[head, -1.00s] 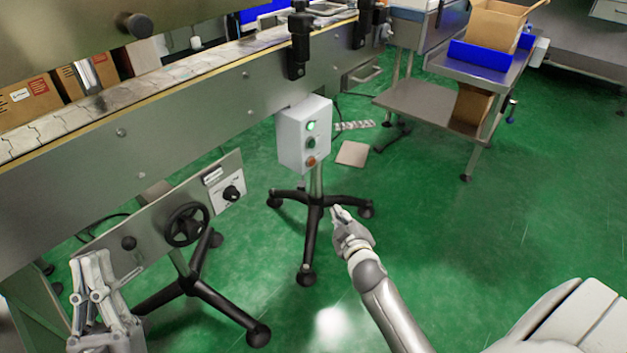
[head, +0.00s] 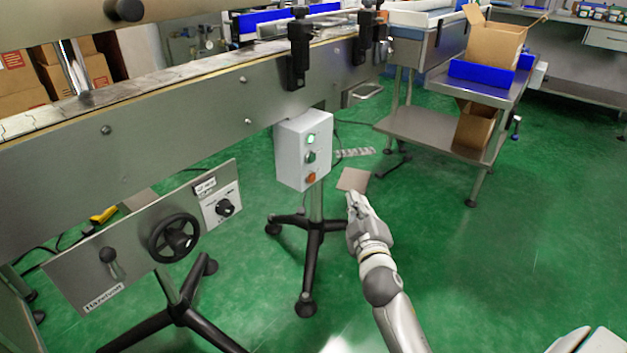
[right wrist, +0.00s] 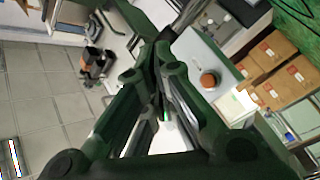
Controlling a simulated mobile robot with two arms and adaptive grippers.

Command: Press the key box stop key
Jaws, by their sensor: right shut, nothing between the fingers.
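The key box (head: 288,158) is a pale grey box on a post, below the conveyor in the head view. Its face has a lit green lamp (head: 311,139), a green key (head: 311,157) and an orange-red key (head: 311,177) at the bottom, which looks like the stop key. An orange-red round key (right wrist: 209,79) on a pale face also shows in the right wrist view. My right gripper (head: 353,198) is shut and empty, to the right of and lower than the key box in the picture, apart from it. My left gripper is out of view.
The conveyor (head: 190,115) runs above and behind the key box. A panel with a black handwheel (head: 174,238) stands to the left. The key box's wheeled stand (head: 308,265) spreads black legs on the green floor. A steel cart (head: 440,135) stands at the back right.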

